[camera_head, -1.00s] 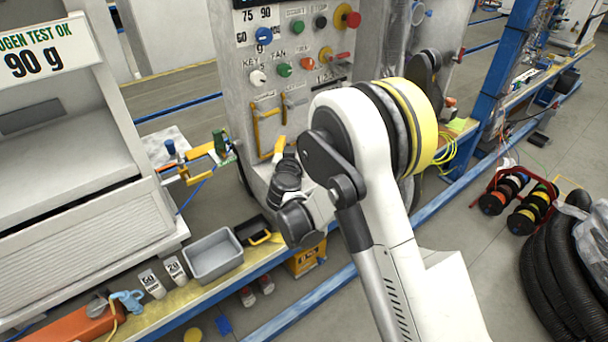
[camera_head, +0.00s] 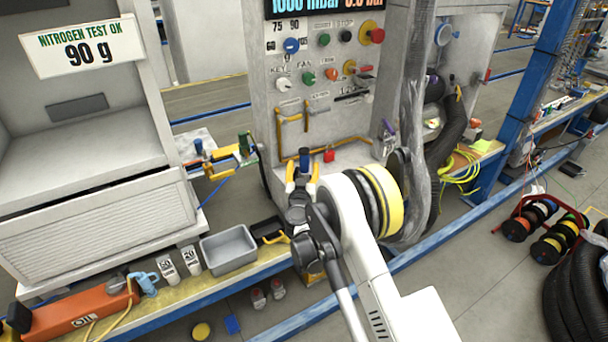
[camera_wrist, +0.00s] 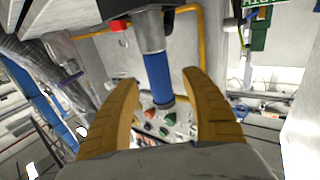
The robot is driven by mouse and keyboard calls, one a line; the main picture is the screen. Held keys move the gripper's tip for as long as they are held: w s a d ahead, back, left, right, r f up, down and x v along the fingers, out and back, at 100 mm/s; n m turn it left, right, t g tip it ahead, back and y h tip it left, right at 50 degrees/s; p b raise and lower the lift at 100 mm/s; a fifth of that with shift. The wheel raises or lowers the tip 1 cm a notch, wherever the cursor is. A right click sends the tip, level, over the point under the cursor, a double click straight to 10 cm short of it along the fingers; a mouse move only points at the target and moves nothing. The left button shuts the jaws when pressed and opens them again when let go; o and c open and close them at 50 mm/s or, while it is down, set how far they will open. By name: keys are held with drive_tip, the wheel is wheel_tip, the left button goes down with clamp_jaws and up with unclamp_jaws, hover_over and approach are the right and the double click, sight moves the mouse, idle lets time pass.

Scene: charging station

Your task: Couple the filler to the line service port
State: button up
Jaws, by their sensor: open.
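The filler appears to be a blue-sleeved cylinder with a grey collar and nozzle. In the wrist view this filler (camera_wrist: 158,78) lies between the yellow fingers of my gripper (camera_wrist: 162,76), with gaps on both sides. In the head view its dark blue sleeve (camera_head: 305,158) shows between the fingertips of my gripper (camera_head: 302,174), in front of the grey panel machine. My gripper is open and not closed on it. The line service port is not clearly identifiable; a small yellow fixture (camera_head: 222,161) with blue and green parts stands left of my gripper.
The grey panel machine (camera_head: 285,70) with knobs and yellow pipes stands behind my gripper. A grey bin (camera_head: 228,250) sits on the bench at lower left, near an orange oil unit (camera_head: 80,308). A thick dark hose (camera_head: 452,135) hangs at right. The floor at right front is partly clear.

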drive_tip(key=w, duration=0.2)
drive_tip(key=shift+w+d+f+b, duration=0.1)
drive_tip(key=shift+w+f+b, duration=0.05)
drive_tip(key=shift+w+b, duration=0.25)
drive_tip(key=shift+w, duration=0.2)
clamp_jaws()
drive_tip(key=shift+r, duration=0.2)
drive_tip(key=shift+r, duration=0.1)
